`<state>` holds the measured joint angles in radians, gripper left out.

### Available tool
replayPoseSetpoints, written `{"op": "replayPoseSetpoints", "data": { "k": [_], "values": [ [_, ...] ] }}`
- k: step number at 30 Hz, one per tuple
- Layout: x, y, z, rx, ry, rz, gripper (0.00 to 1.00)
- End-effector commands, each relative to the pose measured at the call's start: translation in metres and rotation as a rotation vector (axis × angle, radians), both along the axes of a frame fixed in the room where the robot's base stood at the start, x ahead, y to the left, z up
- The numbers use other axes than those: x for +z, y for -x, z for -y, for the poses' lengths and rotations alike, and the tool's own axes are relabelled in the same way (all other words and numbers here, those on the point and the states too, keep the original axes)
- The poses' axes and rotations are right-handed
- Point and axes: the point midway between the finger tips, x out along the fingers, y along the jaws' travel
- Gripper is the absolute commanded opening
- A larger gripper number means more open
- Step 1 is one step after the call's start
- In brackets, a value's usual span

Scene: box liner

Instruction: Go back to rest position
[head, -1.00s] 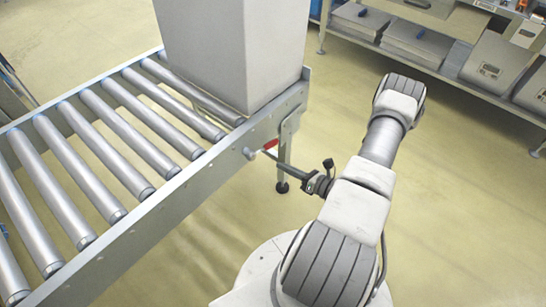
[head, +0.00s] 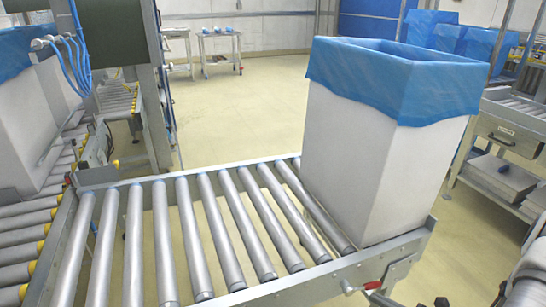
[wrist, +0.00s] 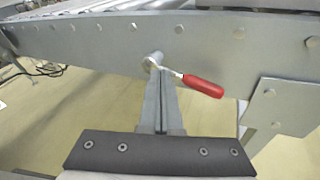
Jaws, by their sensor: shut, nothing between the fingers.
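My gripper (wrist: 161,80) shows in the wrist view with its two fingers together and nothing between them. Its tips point at the side rail of the roller conveyor (wrist: 100,40), right by the pivot of a lever with a red handle (wrist: 203,85). I cannot tell whether the tips touch the lever. In the head view the red handle (head: 373,285) is at the conveyor's near right end. Part of my arm shows at the lower right edge there.
A tall white box (head: 345,150) with a blue liner (head: 400,85) folded over its rim stands upright on the conveyor's right end. Empty rollers (head: 190,230) lie left of it. A shelf bench (head: 510,135) stands at the right. Floor is clear behind the conveyor.

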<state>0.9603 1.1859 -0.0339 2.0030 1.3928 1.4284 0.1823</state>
Motion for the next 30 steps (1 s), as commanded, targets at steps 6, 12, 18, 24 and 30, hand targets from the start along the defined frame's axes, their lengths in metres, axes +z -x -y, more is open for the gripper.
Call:
{"op": "replayPoseSetpoints", "data": {
  "k": [6, 12, 18, 24, 30],
  "values": [
    [0.066, -0.006, -0.043, 0.308, 0.192, 0.090, 0.00],
    [0.116, 0.005, -0.082, 0.580, 0.376, 0.179, 0.00],
    [0.156, 0.025, -0.114, 0.839, 0.571, 0.277, 0.00],
    [0.190, 0.051, -0.139, 1.086, 0.778, 0.383, 0.00],
    [0.217, 0.078, -0.153, 1.313, 0.999, 0.501, 0.00]
  ]
}}
